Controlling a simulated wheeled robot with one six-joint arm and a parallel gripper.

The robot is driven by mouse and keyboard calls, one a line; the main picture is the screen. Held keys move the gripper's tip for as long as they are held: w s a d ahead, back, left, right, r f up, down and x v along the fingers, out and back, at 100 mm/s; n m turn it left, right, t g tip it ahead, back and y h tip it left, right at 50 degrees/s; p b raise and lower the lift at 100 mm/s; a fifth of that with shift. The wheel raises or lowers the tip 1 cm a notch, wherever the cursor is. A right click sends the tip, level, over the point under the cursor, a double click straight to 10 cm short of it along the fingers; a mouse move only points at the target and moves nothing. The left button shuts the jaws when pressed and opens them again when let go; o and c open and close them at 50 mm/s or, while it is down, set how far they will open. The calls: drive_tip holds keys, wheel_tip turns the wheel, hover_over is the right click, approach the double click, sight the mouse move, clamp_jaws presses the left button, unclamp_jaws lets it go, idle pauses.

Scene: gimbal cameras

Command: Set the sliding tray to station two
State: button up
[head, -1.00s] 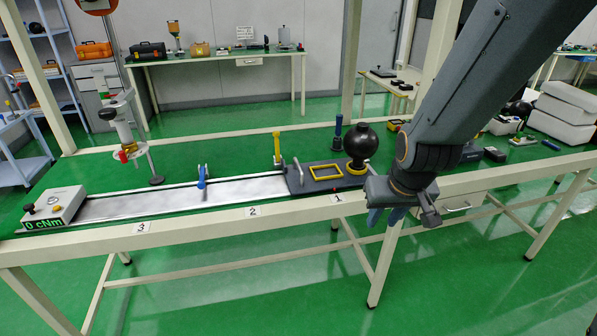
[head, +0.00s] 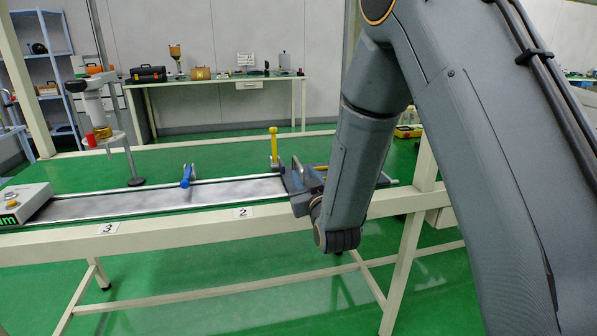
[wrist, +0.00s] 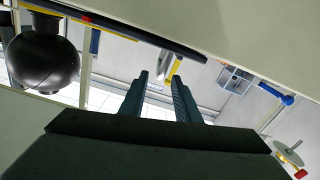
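The sliding tray (head: 298,199) is a dark plate on the right part of the pale rail (head: 150,199), right of the "2" label (head: 242,212). Its grey upright handle (head: 297,172) shows beside my forearm. In the wrist view, the tray's dark edge (wrist: 150,33) crosses the top, with a black ball (wrist: 45,62) at left. My gripper is open in the wrist view (wrist: 160,80), its two fingers apart. The grey handle and a yellow lever (wrist: 174,70) show past the fingertips; contact cannot be told. My arm hides the tray's right part and most of the gripper in the head view.
An upright yellow lever (head: 274,147) and a tilted blue lever (head: 186,176) stand along the rail. The "3" label (head: 107,229) is farther left. A control box (head: 22,203) stands at the rail's left end.

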sight(301, 168)
drive_tip(key=x, duration=0.7)
drive_tip(key=shift+w, duration=0.15)
clamp_jaws()
